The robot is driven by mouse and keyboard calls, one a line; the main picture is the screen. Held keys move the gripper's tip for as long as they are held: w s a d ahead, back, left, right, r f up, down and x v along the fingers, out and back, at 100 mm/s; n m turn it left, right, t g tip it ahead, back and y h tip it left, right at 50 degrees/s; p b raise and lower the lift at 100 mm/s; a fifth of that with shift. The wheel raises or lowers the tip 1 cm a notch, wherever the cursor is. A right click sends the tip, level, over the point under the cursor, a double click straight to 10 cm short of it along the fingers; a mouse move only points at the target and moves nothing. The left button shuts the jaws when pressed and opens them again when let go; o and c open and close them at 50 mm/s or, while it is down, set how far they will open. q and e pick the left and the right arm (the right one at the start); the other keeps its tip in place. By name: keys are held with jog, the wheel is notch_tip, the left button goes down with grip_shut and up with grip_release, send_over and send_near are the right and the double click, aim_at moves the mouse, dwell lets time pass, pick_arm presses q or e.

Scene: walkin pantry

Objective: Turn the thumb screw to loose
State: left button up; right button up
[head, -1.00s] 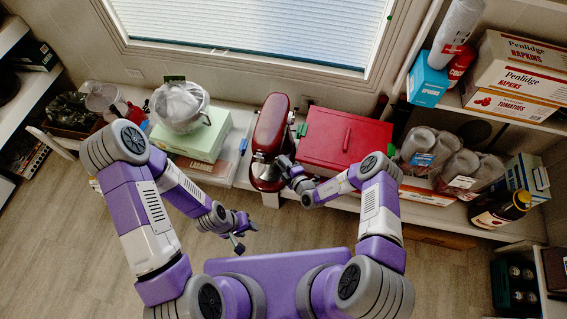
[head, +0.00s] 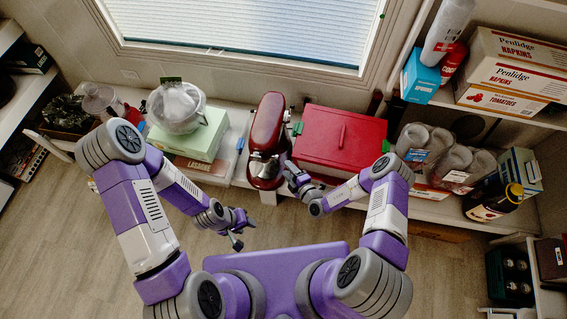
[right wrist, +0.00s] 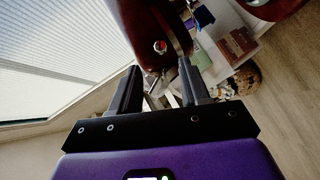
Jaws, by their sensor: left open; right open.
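A dark red stand mixer (head: 267,125) stands on the low white shelf below the window. In the right wrist view, a small round silver knob with a red mark (right wrist: 160,47), which looks like the thumb screw, sits on the side of the mixer head (right wrist: 150,22). My right gripper (right wrist: 158,70) is open, its two fingers pointing toward the mixer with the knob showing beyond and between their tips; it appears apart from the knob. In the head view my right gripper (head: 289,170) is just right of the mixer. My left gripper (head: 241,230) is open and empty over the floor.
A red box (head: 340,140) stands close right of the mixer. A pale green box (head: 190,140) with a wrapped bowl (head: 178,106) on top stands to the left. Wrapped jars (head: 455,160) and a dark bottle (head: 495,203) are further right. The floor in front is clear.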

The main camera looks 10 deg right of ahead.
jog(key=shift+s+d+r, duration=0.15)
jog(key=shift+s+d, duration=0.15)
jog(key=shift+s, duration=0.25)
jog(key=n+g+y+b, duration=0.2)
jog(key=n+g, duration=0.9)
jog(key=n, duration=1.9)
send_near(275, 157)
jog(key=b+x, duration=0.1)
jog(key=x, duration=0.6)
jog(key=shift+w+d+f, duration=0.15)
jog(key=shift+d+f, duration=0.1)
jog(key=shift+f, duration=0.1)
